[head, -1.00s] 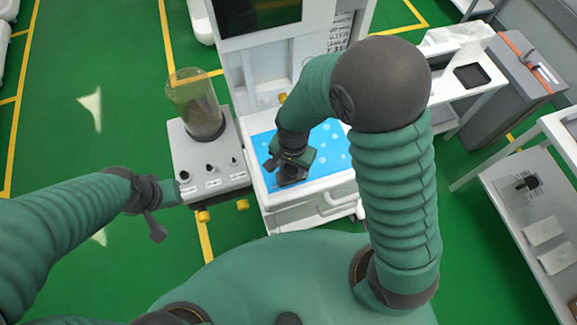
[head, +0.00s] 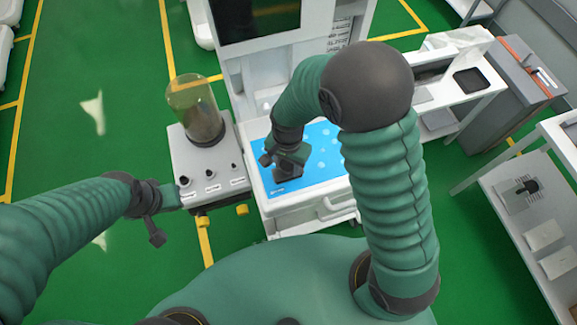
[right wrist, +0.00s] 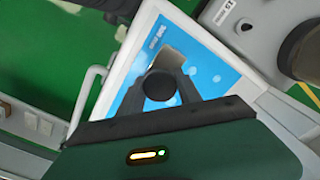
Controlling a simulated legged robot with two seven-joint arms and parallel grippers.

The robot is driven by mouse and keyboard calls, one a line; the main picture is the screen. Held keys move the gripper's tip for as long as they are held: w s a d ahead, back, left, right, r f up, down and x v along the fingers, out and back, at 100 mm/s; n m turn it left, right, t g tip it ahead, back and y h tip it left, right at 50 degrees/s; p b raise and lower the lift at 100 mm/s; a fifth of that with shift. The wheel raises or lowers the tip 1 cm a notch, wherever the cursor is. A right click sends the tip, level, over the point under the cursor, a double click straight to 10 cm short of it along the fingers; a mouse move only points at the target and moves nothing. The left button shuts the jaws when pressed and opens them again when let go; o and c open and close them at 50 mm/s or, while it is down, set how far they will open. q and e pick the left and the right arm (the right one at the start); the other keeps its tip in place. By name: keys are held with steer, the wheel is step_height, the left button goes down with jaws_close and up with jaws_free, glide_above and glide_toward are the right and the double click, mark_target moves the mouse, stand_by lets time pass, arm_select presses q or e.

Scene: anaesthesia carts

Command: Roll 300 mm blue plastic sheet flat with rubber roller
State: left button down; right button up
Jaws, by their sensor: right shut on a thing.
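The blue plastic sheet (head: 326,158) lies on the white cart's worktop, with pale round bubble-like spots on it. It also shows in the right wrist view (right wrist: 213,82). My right gripper (head: 288,163) is over the left part of the sheet. It is shut on the roller, whose dark round handle end (right wrist: 159,86) shows between the fingers in the right wrist view. A grey-brown part, likely the rubber roller, shows just past it at the sheet. Contact with the sheet is hard to tell. My left gripper (head: 160,215) is beside the grey box, its finger gap unclear.
The white cart (head: 300,207) has a raised edge and a front handle. Left of it stands a grey box (head: 212,172) with knobs and a clear cylinder (head: 196,108). A dark screen (head: 255,18) rises behind. White shelving (head: 530,205) stands at right.

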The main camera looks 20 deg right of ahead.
steer(key=shift+w+a, duration=0.15)
steer(key=shift+w, duration=0.35)
steer(key=shift+w+a, duration=0.15)
steer(key=shift+w, duration=0.35)
steer(key=shift+w+d, duration=0.1)
steer(key=shift+w, duration=0.8)
steer(key=shift+w+p, duration=0.4)
steer(key=shift+w, duration=0.75)
steer(key=shift+w, duration=2.8)
steer(key=shift+w+a, duration=0.2)
steer(key=shift+w, duration=1.1)
